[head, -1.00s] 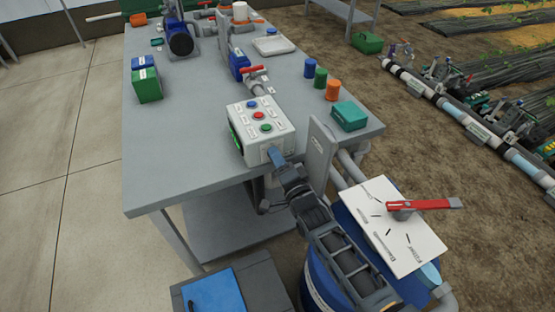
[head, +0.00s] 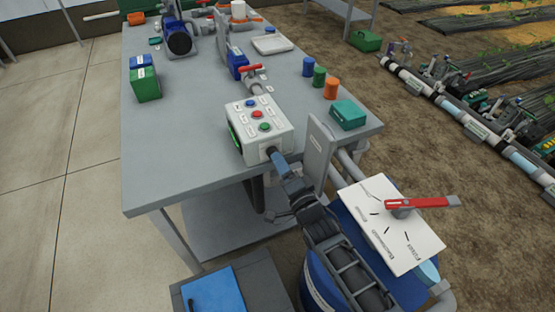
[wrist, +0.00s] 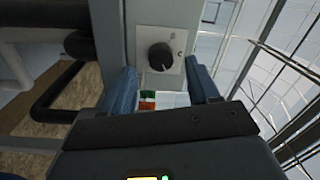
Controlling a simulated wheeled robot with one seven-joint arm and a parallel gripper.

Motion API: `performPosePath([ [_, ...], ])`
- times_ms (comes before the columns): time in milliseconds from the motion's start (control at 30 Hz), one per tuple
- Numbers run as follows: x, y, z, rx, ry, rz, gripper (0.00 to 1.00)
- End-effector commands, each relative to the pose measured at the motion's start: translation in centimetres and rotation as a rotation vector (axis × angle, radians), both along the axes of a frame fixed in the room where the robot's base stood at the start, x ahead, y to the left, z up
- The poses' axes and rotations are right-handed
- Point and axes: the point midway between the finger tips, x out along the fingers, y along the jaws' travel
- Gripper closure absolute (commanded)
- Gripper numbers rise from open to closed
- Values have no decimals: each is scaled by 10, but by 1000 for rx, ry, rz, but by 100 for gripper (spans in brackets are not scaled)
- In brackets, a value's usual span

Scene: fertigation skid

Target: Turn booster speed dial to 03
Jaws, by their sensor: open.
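The booster speed dial (wrist: 160,57) is a black round knob on a pale plate in the wrist view. A few small marks show on the plate, but they are too small to read. My gripper (wrist: 161,76) is open, with its two blue fingers apart, one on each side below the dial. The dial stands between and just beyond the fingertips, and I cannot tell whether they touch it. In the head view my gripper (head: 275,157) is at the front right side of the white control box (head: 247,139), and the dial is hidden there.
The box stands on a grey bench (head: 180,170) with red, green and blue buttons on top. A grey upright panel (head: 320,155) rises close right of my gripper. A white plate with a red lever (head: 420,202) stands beside my arm. Dark pipes (wrist: 62,90) show left in the wrist view.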

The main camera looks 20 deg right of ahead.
Motion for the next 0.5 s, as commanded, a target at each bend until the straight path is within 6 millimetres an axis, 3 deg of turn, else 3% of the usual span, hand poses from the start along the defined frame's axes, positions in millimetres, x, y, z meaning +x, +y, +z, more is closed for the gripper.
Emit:
performPosePath([
  [233,-34,0,-1,1,1,0,40],
  [500,-43,-1,-1,0,0,0,40],
])
